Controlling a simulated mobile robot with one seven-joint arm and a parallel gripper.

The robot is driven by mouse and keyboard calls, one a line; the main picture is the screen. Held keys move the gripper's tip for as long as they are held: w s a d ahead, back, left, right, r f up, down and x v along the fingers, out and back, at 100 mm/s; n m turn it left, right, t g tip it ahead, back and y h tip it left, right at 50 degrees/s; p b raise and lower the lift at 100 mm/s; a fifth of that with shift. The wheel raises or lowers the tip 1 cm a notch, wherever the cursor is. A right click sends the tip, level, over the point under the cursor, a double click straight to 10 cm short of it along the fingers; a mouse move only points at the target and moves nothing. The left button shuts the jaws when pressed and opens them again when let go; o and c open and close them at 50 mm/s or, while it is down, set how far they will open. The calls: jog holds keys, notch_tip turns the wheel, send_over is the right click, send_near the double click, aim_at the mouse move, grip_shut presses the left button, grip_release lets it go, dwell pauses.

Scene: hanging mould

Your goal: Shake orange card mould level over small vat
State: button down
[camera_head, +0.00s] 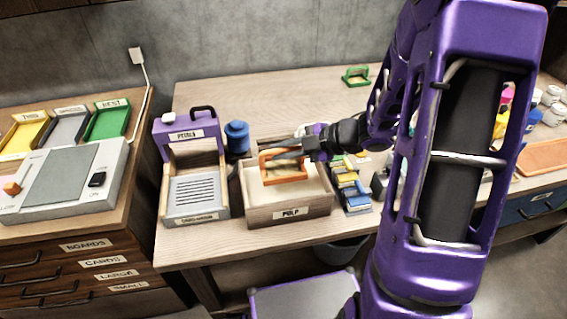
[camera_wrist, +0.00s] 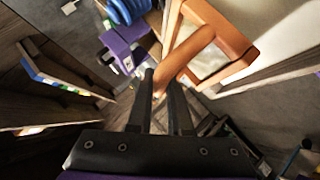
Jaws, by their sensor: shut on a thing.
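The orange card mould (camera_head: 284,180) is a small orange frame with a pale inner face. It is over the wooden vat labelled PULP (camera_head: 290,212), which holds pale pulp. In the head view I cannot tell whether it touches the pulp or is exactly level. My gripper (camera_head: 306,146) reaches in from the right and is shut on the mould's handle. In the wrist view the orange mould (camera_wrist: 238,44) is at the upper right, its handle running down between the fingertips of my gripper (camera_wrist: 160,80). The gripper partly hides the far side of the mould in the head view.
A grey ribbed drain stand (camera_head: 195,196) and a blue round container (camera_head: 237,138) stand left of the vat. Yellow and blue small items (camera_head: 350,185) sit close on its right. A green mould (camera_head: 356,76) lies at the back. The table behind the vat is mostly clear.

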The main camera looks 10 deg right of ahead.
jog(key=shift+a, duration=0.75)
jog(key=shift+d+r+p, duration=0.1)
jog(key=shift+d+p, duration=0.55)
jog(key=shift+d, duration=1.2)
jog(key=shift+a, duration=1.85)
